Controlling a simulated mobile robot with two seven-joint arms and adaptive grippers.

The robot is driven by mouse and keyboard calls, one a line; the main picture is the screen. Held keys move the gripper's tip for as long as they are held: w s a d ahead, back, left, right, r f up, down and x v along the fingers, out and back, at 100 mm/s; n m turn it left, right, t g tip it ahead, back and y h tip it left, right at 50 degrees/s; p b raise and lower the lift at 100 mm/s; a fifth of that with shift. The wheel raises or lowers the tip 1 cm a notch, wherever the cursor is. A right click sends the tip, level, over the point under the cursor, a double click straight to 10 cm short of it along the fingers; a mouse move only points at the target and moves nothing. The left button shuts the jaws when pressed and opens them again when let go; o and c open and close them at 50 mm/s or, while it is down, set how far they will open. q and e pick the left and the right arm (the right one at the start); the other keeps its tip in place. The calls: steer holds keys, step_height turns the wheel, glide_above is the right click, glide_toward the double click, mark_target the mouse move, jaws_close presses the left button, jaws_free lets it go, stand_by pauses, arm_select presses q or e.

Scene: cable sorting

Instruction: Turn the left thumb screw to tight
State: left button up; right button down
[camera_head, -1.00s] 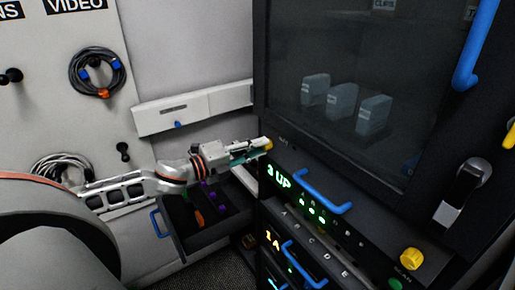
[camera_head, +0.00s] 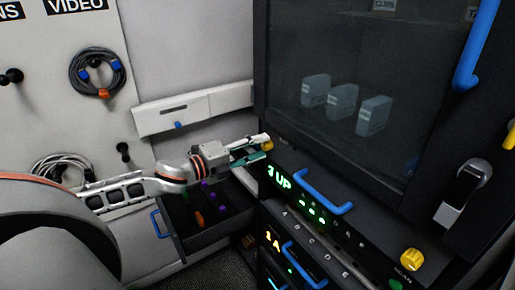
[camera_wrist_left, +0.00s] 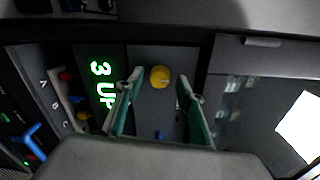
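The left thumb screw is a yellow knob (camera_head: 268,145) at the left end of the black rack panel with the green "3 UP" display. It also shows in the left wrist view (camera_wrist_left: 160,76), upper middle. My left gripper (camera_head: 263,149) is at the knob, with its fingers spread apart. In the left wrist view my left gripper (camera_wrist_left: 160,81) has one teal finger on each side of the knob, with a gap on both sides. The fingers do not touch it. A second yellow thumb screw (camera_head: 411,259) sits at the panel's right end. My right gripper is not in view.
A blue handle (camera_head: 325,193) sticks out of the panel front. An open drawer (camera_head: 192,246) with coloured items lies below my left arm. A dark glass cabinet door (camera_head: 340,50) stands above the panel. Coiled cables (camera_head: 97,72) hang on the left wall.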

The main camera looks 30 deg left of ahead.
arm_select(q)
steer(key=shift+s, duration=0.1)
steer(key=v, duration=1.1)
steer(key=shift+s+a, duration=0.25)
steer(key=shift+s, duration=0.1)
stand_by(0.6)
steer(key=s+a+f+n+g+y, duration=0.1)
steer(key=s+f+n+y, duration=0.2)
steer(key=f+n, duration=0.55)
steer(key=s+a+f+n+g+y, duration=0.1)
steer(key=s+f+n+y, duration=0.25)
steer(key=f, duration=1.05)
steer(key=s+d+f+n+g+h, duration=0.1)
steer(key=s+d+f+n+g, duration=0.1)
steer(key=d+f, duration=0.6)
steer(key=s+d+f+n+g+h, duration=0.1)
steer(key=s+d+f+n+g, duration=0.1)
steer(key=s+d+f+n, duration=0.3)
steer(key=d+f+n, duration=0.1)
steer(key=d+f, duration=0.3)
steer(key=d, duration=0.4)
steer(key=shift+s+d+n, duration=0.2)
steer(key=shift+d+n, duration=0.1)
steer(key=shift+d, duration=0.1)
